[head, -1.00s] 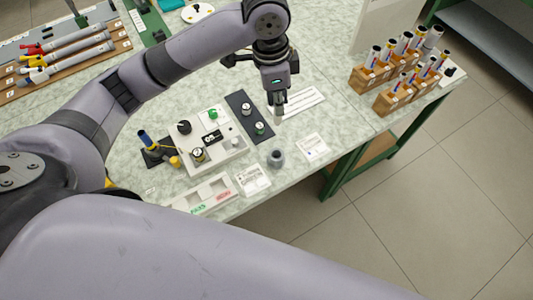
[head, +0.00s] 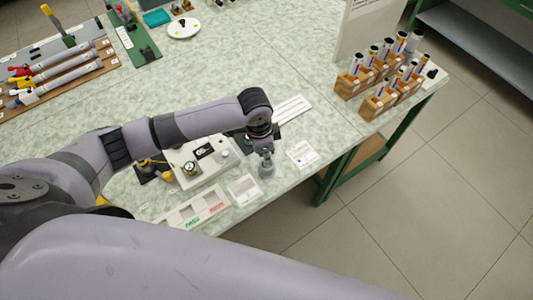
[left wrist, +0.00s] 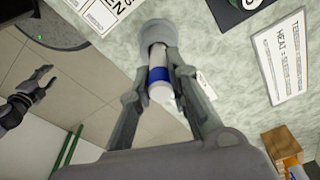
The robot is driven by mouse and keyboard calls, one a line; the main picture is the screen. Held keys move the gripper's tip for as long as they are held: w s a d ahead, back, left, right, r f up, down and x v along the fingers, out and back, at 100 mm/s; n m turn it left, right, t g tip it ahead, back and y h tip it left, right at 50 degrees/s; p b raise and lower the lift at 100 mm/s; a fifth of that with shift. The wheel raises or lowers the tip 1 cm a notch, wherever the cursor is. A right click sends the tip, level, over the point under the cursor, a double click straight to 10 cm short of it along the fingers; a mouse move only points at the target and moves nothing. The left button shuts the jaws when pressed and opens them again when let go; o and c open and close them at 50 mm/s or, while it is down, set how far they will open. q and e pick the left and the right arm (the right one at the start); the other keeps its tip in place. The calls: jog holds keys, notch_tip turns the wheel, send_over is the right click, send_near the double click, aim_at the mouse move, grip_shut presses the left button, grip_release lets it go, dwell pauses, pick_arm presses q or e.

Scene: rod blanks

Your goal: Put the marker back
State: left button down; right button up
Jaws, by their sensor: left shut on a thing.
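The marker (left wrist: 158,78), a white cylinder with a blue band, is between the fingers of my left gripper (left wrist: 160,80) in the left wrist view. The gripper is shut on it. Its far end lines up with the mouth of a round grey holder (left wrist: 157,30); I cannot tell how deep it is inside. In the head view my left gripper (head: 265,150) is directly above the grey holder (head: 267,169), near the table's front edge, and hides the marker. My right gripper (left wrist: 42,84) shows at the left of the left wrist view, open and empty, away from the table.
A white panel box (head: 205,172) and a PASS tray (head: 180,216) stand left of the holder. White cards (head: 303,154) lie beside it. Wooden racks (head: 372,107) with several tubes stand at the right. The table's front edge is close; the middle right of the table is clear.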

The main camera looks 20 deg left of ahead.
pick_arm(q)
jog(key=shift+f, duration=0.5)
pick_arm(e)
jog(key=shift+d, duration=0.4)
pick_arm(q)
jog(key=c, duration=1.5)
grip_release()
jog(key=shift+f, duration=0.1)
jog(key=r, duration=0.4)
jog(key=a+r, duration=0.1)
jog(key=r, duration=0.3)
jog(key=r+b, duration=0.1)
jog(key=r, duration=0.3)
jog(key=shift+s+a+r, duration=0.1)
jog(key=shift+s+a, duration=0.05)
jog(key=shift+s, duration=0.15)
pick_arm(e)
jog(key=shift+a+f, duration=0.2)
jog(key=shift+f, duration=0.3)
jog(key=shift+d, duration=0.1)
